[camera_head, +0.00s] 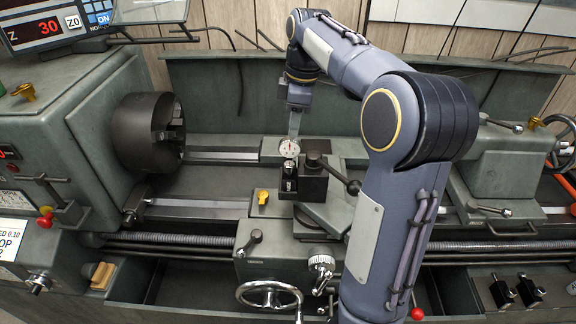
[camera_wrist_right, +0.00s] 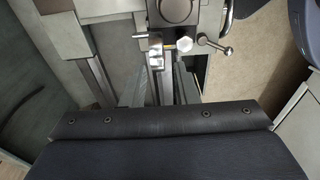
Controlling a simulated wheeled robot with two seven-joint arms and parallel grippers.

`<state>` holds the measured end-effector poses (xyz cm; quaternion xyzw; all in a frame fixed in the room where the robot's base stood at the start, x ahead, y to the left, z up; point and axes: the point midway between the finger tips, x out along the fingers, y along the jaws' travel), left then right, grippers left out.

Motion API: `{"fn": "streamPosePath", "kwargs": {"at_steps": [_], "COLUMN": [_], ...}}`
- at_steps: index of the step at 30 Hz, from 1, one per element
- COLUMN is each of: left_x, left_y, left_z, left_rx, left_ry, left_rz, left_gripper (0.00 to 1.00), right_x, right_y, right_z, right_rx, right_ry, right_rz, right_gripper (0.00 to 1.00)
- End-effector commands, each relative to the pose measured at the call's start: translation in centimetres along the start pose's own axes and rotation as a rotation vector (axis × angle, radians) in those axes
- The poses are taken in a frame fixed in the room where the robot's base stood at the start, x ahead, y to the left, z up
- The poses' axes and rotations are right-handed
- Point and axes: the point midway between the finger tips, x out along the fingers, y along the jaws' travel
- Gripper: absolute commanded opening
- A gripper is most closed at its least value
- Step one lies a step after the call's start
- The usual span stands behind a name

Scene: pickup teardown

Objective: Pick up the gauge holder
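The gauge holder (camera_head: 289,183) is a small dark block with a bright metal part, at the front left of the tool post on the lathe carriage. A round white dial gauge (camera_head: 289,148) stands above it. My right gripper (camera_head: 294,128) points down from above, its fingertips close to the dial; I cannot tell whether they touch it. In the right wrist view the right gripper's two fingers (camera_wrist_right: 160,88) stand apart, with a metal block (camera_wrist_right: 155,50) beyond them. My left gripper is not in view.
The dark tool post (camera_head: 312,183) has a lever with a black knob (camera_head: 353,187) just right of the holder. The lathe chuck (camera_head: 148,132) is to the left, the tailstock (camera_head: 497,160) to the right. A yellow knob (camera_head: 263,196) sits at front left of the post.

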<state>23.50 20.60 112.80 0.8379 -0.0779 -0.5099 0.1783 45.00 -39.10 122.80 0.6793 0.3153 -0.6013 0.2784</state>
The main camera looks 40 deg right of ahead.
Motion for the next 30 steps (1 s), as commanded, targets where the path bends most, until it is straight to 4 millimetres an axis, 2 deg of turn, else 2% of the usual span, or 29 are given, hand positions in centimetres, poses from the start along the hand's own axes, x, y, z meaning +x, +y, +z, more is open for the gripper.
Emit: {"fn": "streamPosePath", "kwargs": {"at_steps": [8,18,26,30], "left_x": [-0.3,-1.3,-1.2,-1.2], "left_y": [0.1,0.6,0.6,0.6], "left_z": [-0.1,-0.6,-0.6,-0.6], "left_rx": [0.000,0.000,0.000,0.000], "left_ry": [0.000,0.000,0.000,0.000], "left_rz": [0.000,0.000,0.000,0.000], "left_gripper": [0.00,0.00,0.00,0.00], "right_x": [2.8,7.2,7.6,7.6], "right_y": [0.1,0.4,0.4,0.4], "right_z": [-0.1,-0.3,-0.4,-0.3], "right_rx": [-0.004,-0.004,-0.004,-0.003], "right_ry": [-0.005,-0.003,-0.001,-0.001], "right_rz": [-0.003,-0.001,0.001,0.001], "right_gripper": [0.27,0.27,0.27,0.10]}}
